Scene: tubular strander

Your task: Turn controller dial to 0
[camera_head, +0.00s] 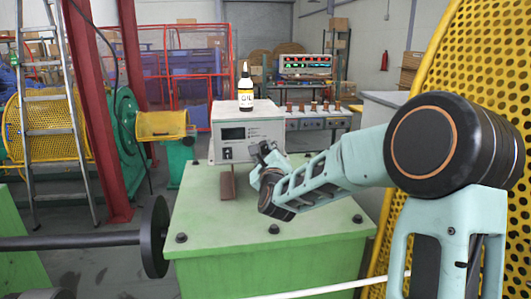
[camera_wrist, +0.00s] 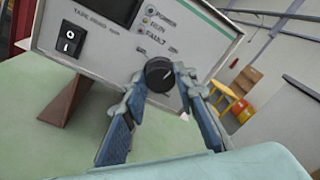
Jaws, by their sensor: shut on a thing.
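The controller is a white box (camera_head: 240,128) on the green machine top, with a dark display on its front; it also shows in the wrist view (camera_wrist: 110,45). Its dial (camera_wrist: 159,74) is a round black knob with a light pointer mark, below the POWER, RUN and FAULT lights. My gripper (camera_wrist: 160,82) is shut on the dial, with one blue-padded finger on each side. In the head view my gripper (camera_head: 262,150) is at the right part of the controller's front and hides the dial. The number the pointer stands at cannot be read.
The green machine top (camera_head: 225,225) has bolts and free room. A yellow perforated guard (camera_head: 470,60) stands right.

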